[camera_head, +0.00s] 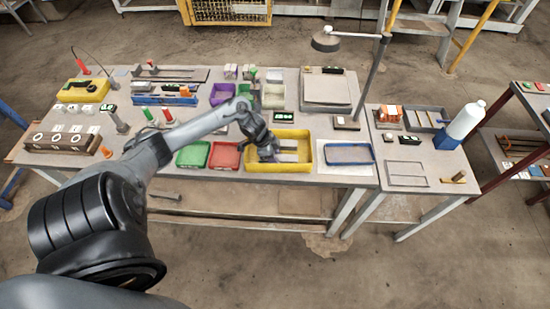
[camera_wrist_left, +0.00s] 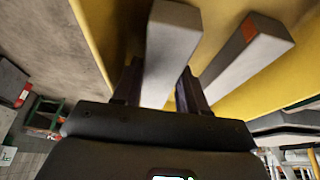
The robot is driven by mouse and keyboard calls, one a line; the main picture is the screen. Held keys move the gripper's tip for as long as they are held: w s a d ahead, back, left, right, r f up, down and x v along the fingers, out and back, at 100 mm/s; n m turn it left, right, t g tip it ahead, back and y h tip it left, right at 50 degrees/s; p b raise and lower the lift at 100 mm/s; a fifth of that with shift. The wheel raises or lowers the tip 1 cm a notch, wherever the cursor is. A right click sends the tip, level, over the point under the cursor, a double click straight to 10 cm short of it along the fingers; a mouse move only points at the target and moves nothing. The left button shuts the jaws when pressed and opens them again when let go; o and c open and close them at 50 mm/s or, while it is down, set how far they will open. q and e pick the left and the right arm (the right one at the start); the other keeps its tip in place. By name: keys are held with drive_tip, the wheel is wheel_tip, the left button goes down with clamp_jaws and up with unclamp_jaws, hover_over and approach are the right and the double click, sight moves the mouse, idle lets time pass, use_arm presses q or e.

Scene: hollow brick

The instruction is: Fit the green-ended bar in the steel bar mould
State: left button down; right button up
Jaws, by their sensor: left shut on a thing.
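My left gripper (camera_head: 268,152) is down at the yellow tray (camera_head: 275,167) near the table's front edge. In the left wrist view the gripper (camera_wrist_left: 158,85) is shut on a grey bar (camera_wrist_left: 170,45), which stands out between the fingers. No green end shows on this bar; part of it is hidden by the gripper. A second grey bar (camera_wrist_left: 245,60) with an orange-red mark lies beside it against the yellow tray. A grey rectangular frame (camera_head: 388,174), which looks like the steel bar mould, lies on the right side table. My right gripper is out of view.
Green (camera_head: 193,154) and red (camera_head: 225,155) trays stand left of the yellow tray, and a blue tray (camera_head: 349,154) stands right of it. A lamp post (camera_head: 367,85) rises behind the blue tray.

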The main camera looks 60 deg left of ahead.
use_arm(q)
drive_tip(key=shift+f, duration=0.4)
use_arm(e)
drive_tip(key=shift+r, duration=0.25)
use_arm(q)
drive_tip(key=shift+f, duration=0.15)
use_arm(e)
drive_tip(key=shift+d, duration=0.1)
use_arm(q)
drive_tip(key=c, duration=0.6)
unclamp_jaws()
drive_tip(key=shift+f, duration=0.1)
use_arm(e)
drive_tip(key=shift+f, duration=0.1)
